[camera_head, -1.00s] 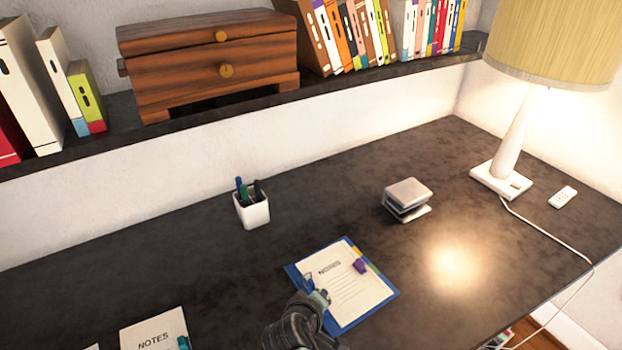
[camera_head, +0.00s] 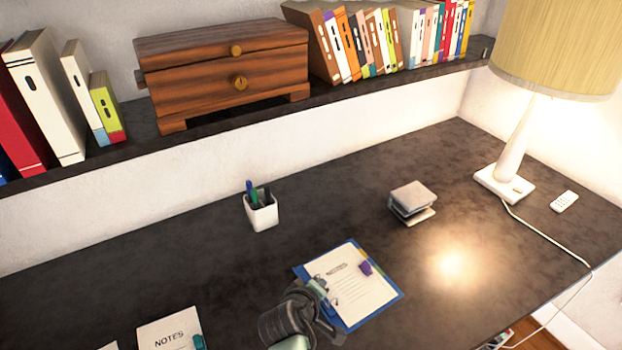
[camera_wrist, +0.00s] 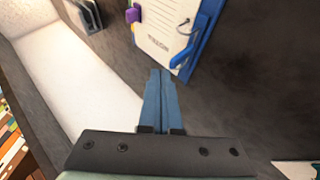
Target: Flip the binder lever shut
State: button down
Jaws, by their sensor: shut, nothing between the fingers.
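The open blue binder (camera_head: 386,303) lies on the dark desk, holding a white sheet marked NOTES (camera_head: 352,288) with a purple clip at its upper right. In the wrist view the binder's blue spine edge (camera_wrist: 211,22) is at the top, with a blue lever (camera_wrist: 184,57) along it and a metal ring beside it. My gripper (camera_wrist: 161,72) is shut, its blue fingers together and empty. The fingertips appear just beside the lever's end, over the sheet's edge; I cannot tell whether they touch. In the head view my gripper (camera_head: 322,291) covers the binder's left side and hides the lever.
Another notes pad (camera_head: 165,331) lies at the lower left. A white pen cup (camera_head: 262,213), a grey hole punch or stapler-like block (camera_head: 412,200) and a lamp (camera_head: 505,182) stand farther back.

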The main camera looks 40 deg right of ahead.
jog(key=d+r+v, duration=0.1)
jog(key=v, duration=0.8)
jog(key=shift+s+r, duration=0.2)
jog(key=shift+s, duration=0.2)
jog(key=w+a+r+t+y, duration=0.1)
jog(key=w+a+r+t, duration=0.3)
jog(key=r, duration=0.6)
jog(key=w+a+r+t, duration=0.3)
jog(key=w+a+r, duration=0.15)
jog(key=r, duration=0.45)
jog(key=w+a+r+t+y, duration=0.1)
jog(key=w+a+r+t, duration=0.3)
jog(key=r, duration=0.6)
jog(key=s+a+r+t+y, duration=0.1)
jog(key=a+r+t, duration=0.25)
jog(key=r, duration=0.45)
jog(key=s+a+r+t+y, duration=0.1)
jog(key=s+a+r+t, duration=0.2)
jog(key=r, duration=0.5)
jog(key=s+a+r+t+y, duration=0.2)
jog(key=s+a+r, duration=0.2)
jog(key=r, duration=0.2)
jog(key=s+a+r+t+y, duration=0.2)
jog(key=s+a+r+t, duration=0.1)
jog(key=r, duration=0.4)
jog(key=shift+s+a+r+t+y, duration=0.35)
jog(key=shift+s+a, duration=0.25)
jog(key=shift+s, duration=0.45)
